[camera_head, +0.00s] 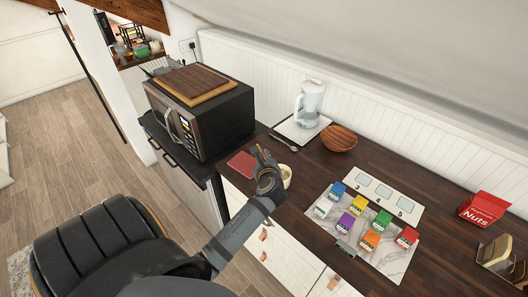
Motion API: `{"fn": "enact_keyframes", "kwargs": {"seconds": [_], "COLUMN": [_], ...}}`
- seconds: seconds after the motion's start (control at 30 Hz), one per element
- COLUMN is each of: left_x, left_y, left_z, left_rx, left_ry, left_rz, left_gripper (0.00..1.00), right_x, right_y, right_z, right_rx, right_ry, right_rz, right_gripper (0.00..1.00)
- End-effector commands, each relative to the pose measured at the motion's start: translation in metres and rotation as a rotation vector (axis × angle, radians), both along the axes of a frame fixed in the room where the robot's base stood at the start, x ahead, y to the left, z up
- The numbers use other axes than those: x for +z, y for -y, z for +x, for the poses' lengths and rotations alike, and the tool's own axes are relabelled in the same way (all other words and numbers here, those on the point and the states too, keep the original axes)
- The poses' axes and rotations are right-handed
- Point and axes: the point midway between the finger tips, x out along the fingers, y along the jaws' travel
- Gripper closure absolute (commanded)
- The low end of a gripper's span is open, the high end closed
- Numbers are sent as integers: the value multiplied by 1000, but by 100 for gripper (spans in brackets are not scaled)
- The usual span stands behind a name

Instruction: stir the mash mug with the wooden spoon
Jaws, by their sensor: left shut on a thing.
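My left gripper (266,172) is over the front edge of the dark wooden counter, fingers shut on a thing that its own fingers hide. A small cream mug (286,175) stands just right of the gripper, partly covered by it; its inside cannot be made out. I cannot make out a wooden spoon. A thin greyish spoon (284,143) lies on the counter behind the gripper, apart from it. My right gripper is not in view.
A red mat (242,164) lies left of the gripper, near a microwave (224,118). Behind are a kettle (311,100) on a white tray (290,131) and a wooden bowl (339,138). Several colored boxes (358,206) stand to the right. A red nuts box (482,209) is at far right.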

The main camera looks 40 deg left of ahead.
Motion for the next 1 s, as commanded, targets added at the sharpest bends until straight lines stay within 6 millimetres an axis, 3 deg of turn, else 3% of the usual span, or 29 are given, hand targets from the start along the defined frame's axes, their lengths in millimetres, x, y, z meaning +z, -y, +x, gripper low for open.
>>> {"fn": "enact_keyframes", "kwargs": {"seconds": [0.37,0.73,1.0], "left_x": [2,43,50], "left_y": [0,0,0], "left_z": [0,1,0], "left_rx": [0,0,-1], "left_ry": [2,4,1], "left_rz": [0,1,0], "left_gripper": [100,100,100], "right_x": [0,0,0], "right_y": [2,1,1], "right_z": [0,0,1], "right_rx": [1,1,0], "right_ry": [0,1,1], "right_rz": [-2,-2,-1], "right_gripper": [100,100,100]}}
